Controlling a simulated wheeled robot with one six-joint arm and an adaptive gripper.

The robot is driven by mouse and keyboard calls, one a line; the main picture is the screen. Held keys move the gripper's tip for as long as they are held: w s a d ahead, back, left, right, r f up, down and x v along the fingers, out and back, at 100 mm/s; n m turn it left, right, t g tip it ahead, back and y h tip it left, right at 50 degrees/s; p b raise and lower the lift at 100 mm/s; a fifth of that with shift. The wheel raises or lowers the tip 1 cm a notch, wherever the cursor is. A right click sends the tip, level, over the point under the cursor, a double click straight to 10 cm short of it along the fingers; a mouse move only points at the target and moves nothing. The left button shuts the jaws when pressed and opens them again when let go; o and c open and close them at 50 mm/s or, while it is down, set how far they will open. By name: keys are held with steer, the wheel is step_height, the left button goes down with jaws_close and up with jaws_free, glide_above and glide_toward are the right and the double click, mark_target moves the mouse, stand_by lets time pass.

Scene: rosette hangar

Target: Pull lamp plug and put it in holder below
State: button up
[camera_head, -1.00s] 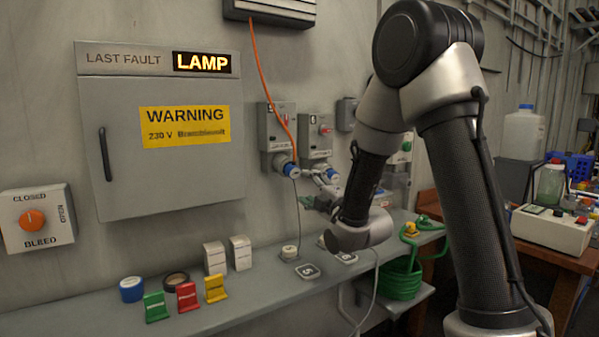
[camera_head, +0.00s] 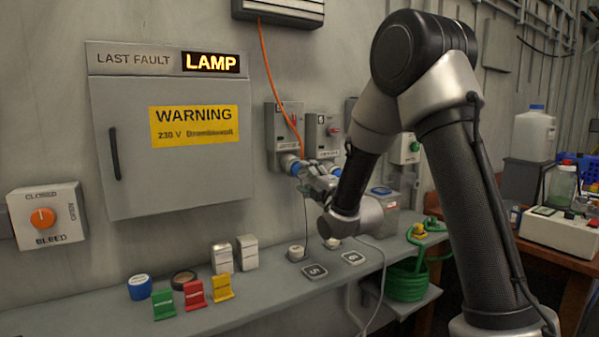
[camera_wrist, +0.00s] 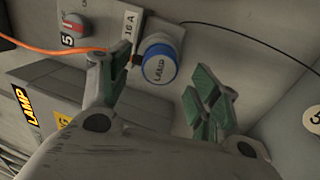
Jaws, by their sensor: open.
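The blue lamp plug (camera_wrist: 160,65), marked LAMP on its round end, sits in the socket of the grey box numbered 5; it shows in the head view (camera_head: 289,162) with an orange cable above it. My gripper (camera_wrist: 160,88) is open and empty, its green-padded fingers spread to either side of the plug's end. In the head view my gripper (camera_head: 308,176) is close beside the plug, partly hiding the neighbouring socket. Whether a finger touches the plug cannot be told. On the shelf below is a round pale holder (camera_head: 296,252) behind a plate marked 5 (camera_head: 314,271).
A second plate marked 6 (camera_head: 353,258) lies to the right on the shelf (camera_head: 270,293). A grey cabinet (camera_head: 170,185) is at the left. Coloured tags, tape rolls and small boxes stand on the shelf's left.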

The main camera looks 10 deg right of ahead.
mark_target(303, 173)
steer(key=shift+x, duration=1.8)
jaws_close()
steer(key=shift+v, duration=2.95)
steer(key=shift+f, duration=0.1)
